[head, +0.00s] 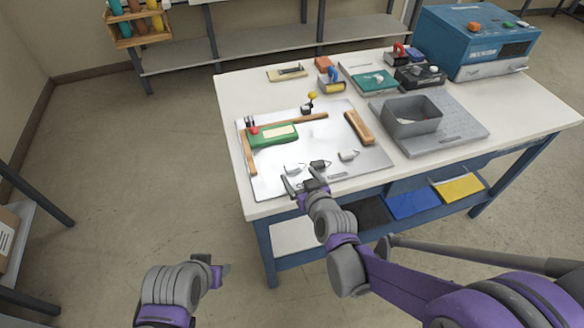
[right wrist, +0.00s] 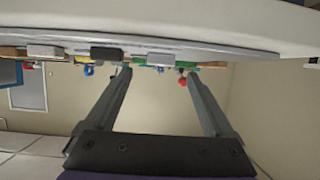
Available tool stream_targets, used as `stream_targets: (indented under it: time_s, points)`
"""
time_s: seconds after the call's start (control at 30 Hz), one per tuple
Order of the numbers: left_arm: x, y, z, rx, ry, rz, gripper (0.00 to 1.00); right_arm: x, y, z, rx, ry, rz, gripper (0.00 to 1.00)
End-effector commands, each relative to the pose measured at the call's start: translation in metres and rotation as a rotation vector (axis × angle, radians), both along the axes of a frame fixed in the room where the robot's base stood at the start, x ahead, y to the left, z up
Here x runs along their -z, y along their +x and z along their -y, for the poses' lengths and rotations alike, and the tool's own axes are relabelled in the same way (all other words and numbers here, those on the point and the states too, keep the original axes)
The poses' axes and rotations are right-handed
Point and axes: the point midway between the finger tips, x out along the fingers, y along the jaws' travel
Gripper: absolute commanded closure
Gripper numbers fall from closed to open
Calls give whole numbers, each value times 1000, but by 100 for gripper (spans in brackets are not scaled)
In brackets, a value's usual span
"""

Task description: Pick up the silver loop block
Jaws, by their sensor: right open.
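Three small blocks with bits on top sit near the front edge of a shiny metal plate (head: 300,140): a pale silver one on the left (head: 294,169), a dark one in the middle (head: 320,165) and a pale silver one on the right (head: 348,155). I cannot tell which pale one is the silver loop block. My right gripper (head: 299,180) is open and empty at the table's front edge, close to the left and dark blocks. The right wrist view is upside down; its open fingers (right wrist: 157,75) have nothing between them. My left gripper (head: 222,272) hangs low over the floor; its jaws are unclear.
A green tool (head: 272,136), wooden strips and a wooden bar (head: 359,127) lie on the plate. A grey bin (head: 412,128) stands right of it, with a blue machine (head: 475,45) behind. The bare white tabletop (head: 240,90) is free at the back left.

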Motion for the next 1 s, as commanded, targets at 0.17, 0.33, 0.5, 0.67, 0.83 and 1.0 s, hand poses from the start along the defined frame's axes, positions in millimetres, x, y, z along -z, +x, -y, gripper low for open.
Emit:
stream_targets:
  time_s: [0.17,0.33,0.5,0.67,0.83,1.0]
  points:
    - [-1,0,0,0,0,0,50,11,23,-9,-1,-1,0,12]
    - [-1,0,0,0,0,1,50,16,34,-13,0,-1,0,12]
    - [-1,0,0,0,0,0,50,17,35,-14,0,-1,0,12]
    - [-1,0,0,0,0,0,50,17,35,-13,0,-1,0,29]
    - [-1,0,0,0,0,1,50,17,34,-13,0,-1,0,59]
    - [-1,0,0,0,0,1,50,17,34,-13,0,-1,0,90]
